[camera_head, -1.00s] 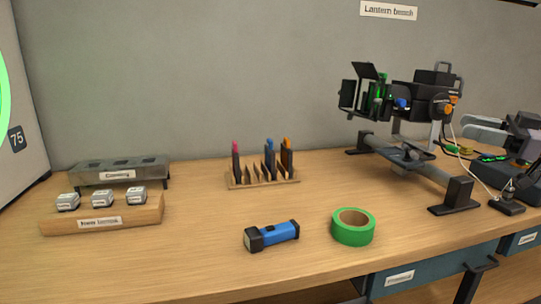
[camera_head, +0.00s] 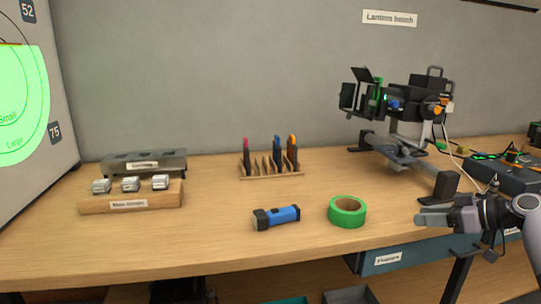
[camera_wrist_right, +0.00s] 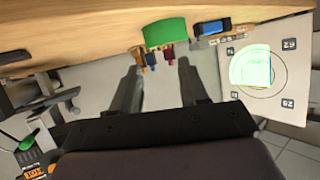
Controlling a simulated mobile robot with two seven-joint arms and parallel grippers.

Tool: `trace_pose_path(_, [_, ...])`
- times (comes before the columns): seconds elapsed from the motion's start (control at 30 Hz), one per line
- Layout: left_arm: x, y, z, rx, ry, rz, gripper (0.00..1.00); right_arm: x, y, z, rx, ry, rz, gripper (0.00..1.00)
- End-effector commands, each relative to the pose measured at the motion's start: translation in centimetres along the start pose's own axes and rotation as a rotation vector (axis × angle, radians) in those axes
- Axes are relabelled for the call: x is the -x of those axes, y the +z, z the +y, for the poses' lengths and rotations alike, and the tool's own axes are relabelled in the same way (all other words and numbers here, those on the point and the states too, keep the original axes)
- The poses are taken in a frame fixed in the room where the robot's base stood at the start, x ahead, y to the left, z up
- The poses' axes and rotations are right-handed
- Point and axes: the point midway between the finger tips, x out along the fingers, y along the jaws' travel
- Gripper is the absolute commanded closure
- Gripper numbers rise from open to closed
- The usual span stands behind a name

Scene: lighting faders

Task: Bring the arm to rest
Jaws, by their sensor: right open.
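My right gripper (camera_head: 432,217) is at the right of the head view, by the bench's front edge, below the lantern rig. It is open and empty, pointing left. In the right wrist view its two fingers (camera_wrist_right: 160,85) are spread with nothing between them. The rolled green tape (camera_head: 347,212) lies on the bench to the left of the gripper, apart from it. The lantern (camera_head: 410,98) stands on its rail behind the gripper. My left gripper is not in view.
A blue flashlight (camera_head: 276,217) lies left of the tape. A rack (camera_head: 271,172) with coloured handles stands behind it. Several grey blocks sit in a wooden holder (camera_head: 150,200) at the left. A dark control box (camera_head: 500,175) is at the right. The bench's front middle is clear.

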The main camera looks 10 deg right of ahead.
Motion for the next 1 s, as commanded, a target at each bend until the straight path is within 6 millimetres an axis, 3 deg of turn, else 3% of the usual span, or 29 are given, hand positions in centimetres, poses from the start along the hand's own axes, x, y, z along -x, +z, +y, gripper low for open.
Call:
trace_pose_path(0.03, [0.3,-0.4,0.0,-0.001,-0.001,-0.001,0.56,-1.8,2.9,-0.9,-0.031,0.023,-0.068,0.56])
trace_pose_path(0.2, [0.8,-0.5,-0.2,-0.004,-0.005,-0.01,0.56,-5.6,11.3,-3.7,-0.092,0.133,-0.239,0.56])
trace_pose_path(0.37, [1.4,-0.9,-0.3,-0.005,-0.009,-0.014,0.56,-7.6,18.3,-7.7,-0.115,0.226,-0.344,0.56])
trace_pose_path(0.5, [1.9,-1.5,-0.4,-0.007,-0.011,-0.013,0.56,-8.2,23.1,-12.1,-0.119,0.294,-0.39,0.56])
trace_pose_path(0.73, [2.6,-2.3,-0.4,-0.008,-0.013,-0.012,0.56,-7.4,28.1,-20.8,-0.121,0.372,-0.384,0.56])
trace_pose_path(0.83, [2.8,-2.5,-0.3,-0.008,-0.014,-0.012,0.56,-6.5,29.1,-24.8,-0.13,0.394,-0.355,0.56])
trace_pose_path(1.0, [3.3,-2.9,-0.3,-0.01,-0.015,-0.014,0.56,-4.5,29.1,-31.1,-0.15,0.419,-0.284,0.56])
